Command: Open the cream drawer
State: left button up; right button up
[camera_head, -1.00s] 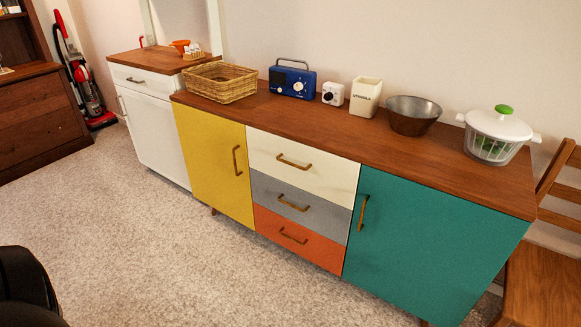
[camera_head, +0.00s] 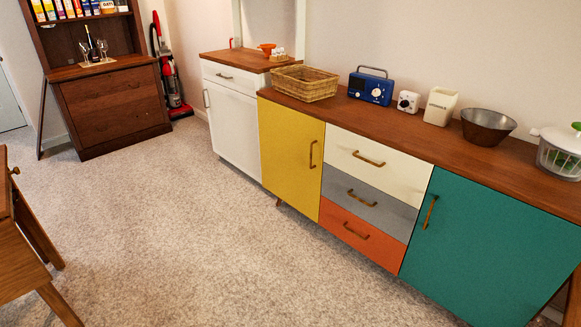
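The cream drawer (camera_head: 375,166) is the top one of three stacked drawers in the middle of the sideboard. It is shut, its front flush with the grey drawer (camera_head: 366,200) below it. Its brass bar handle (camera_head: 369,159) faces the room and is unobstructed. The orange drawer (camera_head: 360,236) at the bottom is also shut. Neither of my grippers shows in the head view.
A yellow door (camera_head: 287,160) and a teal door (camera_head: 490,250) flank the drawers. A basket (camera_head: 304,84), blue radio (camera_head: 371,89) and metal bowl (camera_head: 487,127) stand on top. Open carpet lies in front. A wooden table (camera_head: 20,250) is at left.

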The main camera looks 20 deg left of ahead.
aim_at(405, 177)
jog(key=u, duration=0.65)
jog(key=i, duration=1.6)
jog(key=z, duration=0.9)
jog(key=i, duration=0.7)
jog(key=z, duration=0.05)
